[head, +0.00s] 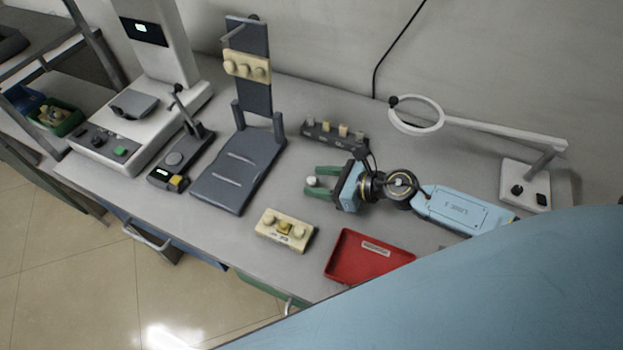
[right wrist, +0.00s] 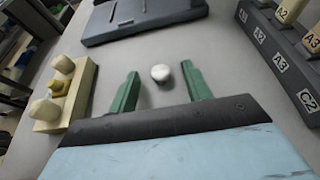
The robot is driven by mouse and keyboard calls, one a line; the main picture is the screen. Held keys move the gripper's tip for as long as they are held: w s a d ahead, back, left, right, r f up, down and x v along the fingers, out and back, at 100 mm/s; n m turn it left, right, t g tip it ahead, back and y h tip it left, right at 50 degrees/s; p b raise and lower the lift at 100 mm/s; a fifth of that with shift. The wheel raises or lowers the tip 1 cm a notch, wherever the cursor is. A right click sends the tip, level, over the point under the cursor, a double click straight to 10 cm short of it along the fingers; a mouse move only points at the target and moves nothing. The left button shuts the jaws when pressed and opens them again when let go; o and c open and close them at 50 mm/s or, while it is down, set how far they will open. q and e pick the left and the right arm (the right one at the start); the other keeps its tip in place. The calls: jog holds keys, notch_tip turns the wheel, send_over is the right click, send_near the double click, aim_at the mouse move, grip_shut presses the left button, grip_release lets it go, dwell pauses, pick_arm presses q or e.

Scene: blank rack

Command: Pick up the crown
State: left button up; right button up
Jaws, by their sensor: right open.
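A small, rounded white piece, which looks like the crown (head: 312,181), is on the grey bench. In the right wrist view the crown (right wrist: 160,74) shows between the two green fingers, with a clear gap on each side. My right gripper (head: 311,179) is open, reaching in from the right, its fingers on either side of the crown. In the right wrist view the right gripper (right wrist: 160,70) is also open and not touching the crown. My left gripper is not in view.
A cream block with rounded teeth (head: 285,231) lies near the front edge, beside a red tray (head: 345,270). A dark rack with labelled pieces (head: 335,138) is behind the gripper. A dark stand (head: 238,172) is at left, a ring lamp (head: 415,130) behind.

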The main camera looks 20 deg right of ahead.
jog(key=c, duration=1.1)
jog(key=shift+o, duration=0.2)
